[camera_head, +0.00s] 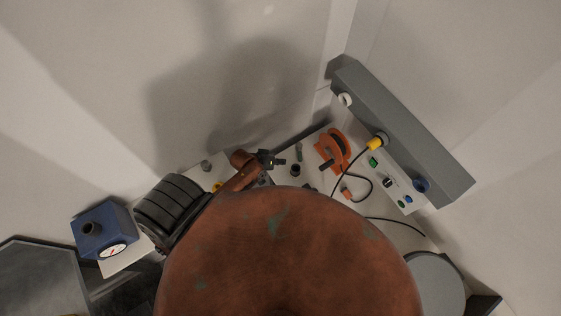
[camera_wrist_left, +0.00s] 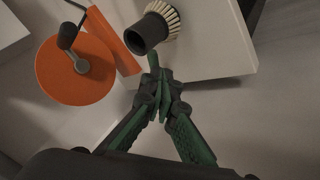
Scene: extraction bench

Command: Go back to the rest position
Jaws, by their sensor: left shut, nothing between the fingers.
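My left gripper (camera_head: 270,160) reaches in from the left over the far part of the bench, left of a small dark cup (camera_head: 295,170). In the left wrist view its green-padded fingers (camera_wrist_left: 160,88) come together at the tips, shut and empty. A small green piece just beyond the tips overlaps them in the picture; I cannot tell whether they touch. A dark cylinder with pale bristles (camera_wrist_left: 147,34) is just beyond the fingers. My right gripper is in neither view.
An orange reel (camera_head: 333,150) stands right of the gripper; its disc (camera_wrist_left: 75,70) fills the wrist view's left. A blue gauge box (camera_head: 103,230) is left. A large copper-coloured round surface hides the lower middle.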

